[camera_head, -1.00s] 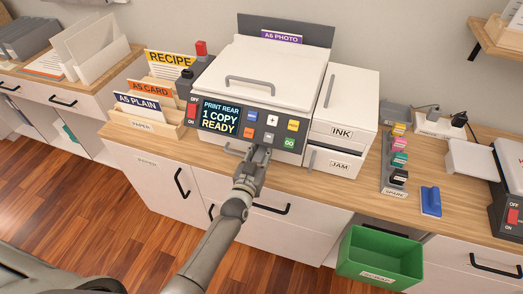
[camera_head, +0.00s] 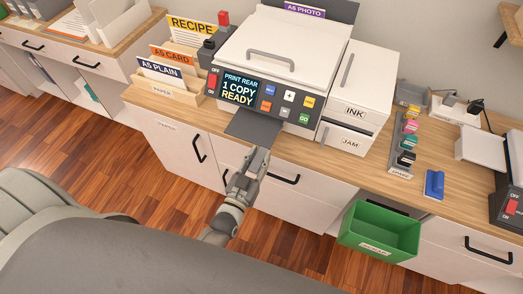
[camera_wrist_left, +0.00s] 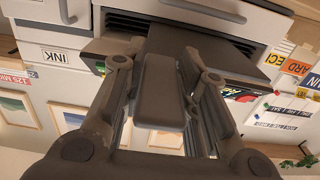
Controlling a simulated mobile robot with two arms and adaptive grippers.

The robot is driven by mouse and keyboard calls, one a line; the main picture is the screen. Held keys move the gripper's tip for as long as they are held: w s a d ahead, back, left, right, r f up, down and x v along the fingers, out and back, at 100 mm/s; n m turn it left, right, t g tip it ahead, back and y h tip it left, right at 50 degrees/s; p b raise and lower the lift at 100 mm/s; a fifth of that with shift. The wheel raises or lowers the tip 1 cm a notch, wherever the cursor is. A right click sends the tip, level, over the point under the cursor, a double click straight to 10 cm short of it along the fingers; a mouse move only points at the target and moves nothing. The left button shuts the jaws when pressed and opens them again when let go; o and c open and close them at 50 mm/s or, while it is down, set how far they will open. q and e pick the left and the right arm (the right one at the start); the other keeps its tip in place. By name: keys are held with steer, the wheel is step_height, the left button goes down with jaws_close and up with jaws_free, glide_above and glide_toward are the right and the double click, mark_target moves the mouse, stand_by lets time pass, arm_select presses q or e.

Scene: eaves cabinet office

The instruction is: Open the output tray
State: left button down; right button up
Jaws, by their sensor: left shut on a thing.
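The white printer (camera_head: 277,62) stands on the wooden counter, its display reading "PRINT REAR 1 COPY READY". Its dark grey output tray (camera_head: 252,125) sticks out toward me from under the control panel. My left gripper (camera_head: 257,158) is at the tray's front edge and shut on it; the fingers hide the grasped part. In the left wrist view the dark tray (camera_wrist_left: 205,50) extends from the printer's slot behind the fingers (camera_wrist_left: 160,75). My right gripper is not in view.
Paper holders (camera_head: 178,75) stand left of the printer. The INK and JAM doors (camera_head: 355,112) are on its right, then a stamp rack (camera_head: 403,145) and a blue stamp (camera_head: 434,184). A green bin (camera_head: 380,232) is below, beside the drawers. The floor before the cabinets is clear.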

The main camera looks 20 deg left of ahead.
arm_select(q)
steer(key=c, duration=1.1)
jaws_free()
steer(key=s, duration=1.2)
steer(key=shift+a, duration=0.2)
steer(key=s+f+m+g+h, duration=0.1)
steer(key=s+f+g, duration=0.3)
steer(key=f, duration=0.8)
steer(key=s+f+m+g, duration=0.1)
steer(key=s+f+g, duration=0.25)
steer(key=f, duration=0.75)
steer(key=s+a+f+g, duration=0.1)
steer(key=s+f+g, duration=0.2)
steer(key=s+f, duration=0.2)
steer(key=s+a+f+g+y, duration=0.1)
steer(key=s+a+f+g, duration=0.1)
steer(key=s+f, duration=0.3)
steer(key=s+a+f+g, duration=0.2)
steer(key=s+f+g, duration=0.2)
steer(key=s, duration=0.5)
steer(key=shift+s+a+f+g+y, duration=0.1)
steer(key=shift+a+f+g+y, duration=0.2)
steer(key=shift+f, duration=0.1)
